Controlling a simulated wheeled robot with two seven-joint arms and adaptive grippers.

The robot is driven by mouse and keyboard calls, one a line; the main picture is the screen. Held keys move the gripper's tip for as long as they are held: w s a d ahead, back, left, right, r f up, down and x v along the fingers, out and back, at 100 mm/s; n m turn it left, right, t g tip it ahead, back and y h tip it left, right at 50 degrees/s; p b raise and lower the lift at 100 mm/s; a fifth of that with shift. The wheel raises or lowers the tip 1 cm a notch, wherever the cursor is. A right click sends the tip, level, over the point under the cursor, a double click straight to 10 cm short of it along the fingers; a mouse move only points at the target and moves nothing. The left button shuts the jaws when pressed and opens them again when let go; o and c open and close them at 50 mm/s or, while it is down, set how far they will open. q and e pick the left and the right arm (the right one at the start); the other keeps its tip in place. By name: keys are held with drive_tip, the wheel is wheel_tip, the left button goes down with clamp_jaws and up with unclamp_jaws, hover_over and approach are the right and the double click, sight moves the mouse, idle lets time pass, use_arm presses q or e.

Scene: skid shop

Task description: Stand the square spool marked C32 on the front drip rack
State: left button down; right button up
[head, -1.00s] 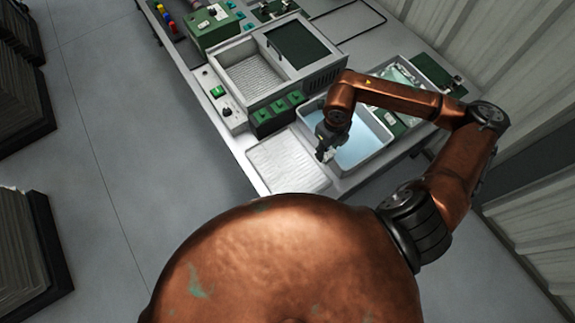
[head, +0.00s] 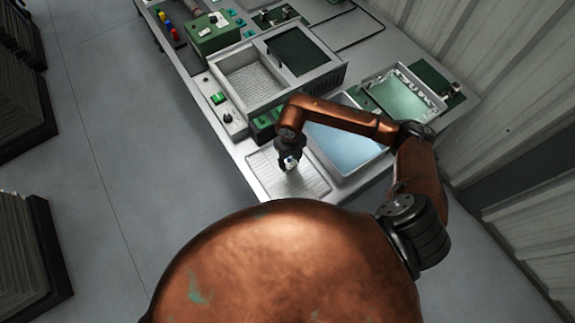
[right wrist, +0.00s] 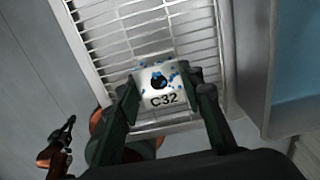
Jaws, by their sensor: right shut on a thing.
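The square spool marked C32 (right wrist: 158,85) is white with blue specks and a dark centre hole in the right wrist view. My right gripper (right wrist: 166,92) is shut on it, a finger at each side. In the head view the right gripper (head: 290,162) is over the front drip rack (head: 262,176), a pale slatted tray at the front end of the bench. The rack's bars (right wrist: 140,30) show behind the spool in the right wrist view. I cannot tell whether the spool touches the rack.
A basin of pale blue liquid (head: 345,150) lies right of the rack. A second tray with greenish liquid (head: 405,97) is farther right. Behind the rack stand a green control box (head: 265,122) and a grey unit with a slatted well (head: 252,85). Open floor lies left.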

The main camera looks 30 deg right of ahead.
sight(288, 166)
drive_tip(key=shift+w+a+f, duration=0.1)
drive_tip(key=shift+a+f, duration=0.1)
drive_tip(key=shift+a, duration=0.05)
wheel_tip(288, 166, down, 3)
drive_tip(key=shift+w+a+f, duration=0.1)
drive_tip(key=shift+a+f, duration=0.05)
drive_tip(key=shift+f, duration=0.15)
drive_tip(key=o, duration=1)
drive_tip(key=shift+f, duration=0.15)
drive_tip(key=shift+r, duration=0.25)
wheel_tip(288, 166, up, 12)
drive_tip(key=shift+f, duration=0.1)
